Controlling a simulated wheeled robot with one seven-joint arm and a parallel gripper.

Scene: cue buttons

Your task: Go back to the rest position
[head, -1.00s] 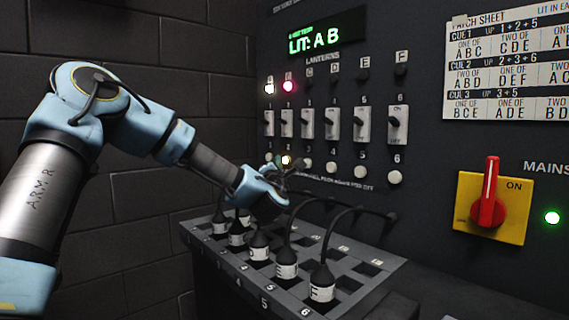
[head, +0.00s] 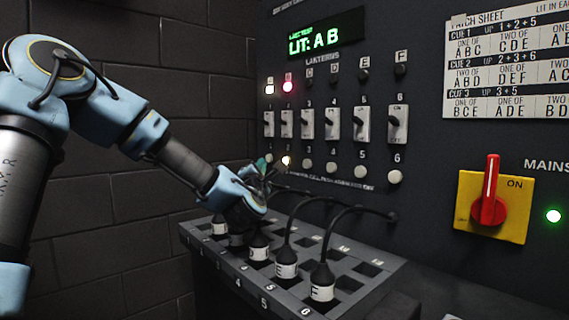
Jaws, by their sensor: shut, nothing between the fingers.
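My gripper (head: 266,168) is at the end of my blue and grey arm in the head view, in front of the left end of the button row and above the left part of the plug tray. It looks shut and empty, though its fingers are small and dark against the panel. It covers button 1 or part of it. I cannot tell whether the fingers touch the panel.
The sloped plug tray (head: 366,287) holds several labelled black plugs, with cables running to the panel. The display (head: 326,36) reads LIT: A B. A red mains switch (head: 490,203) is at right. A brick wall is at left.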

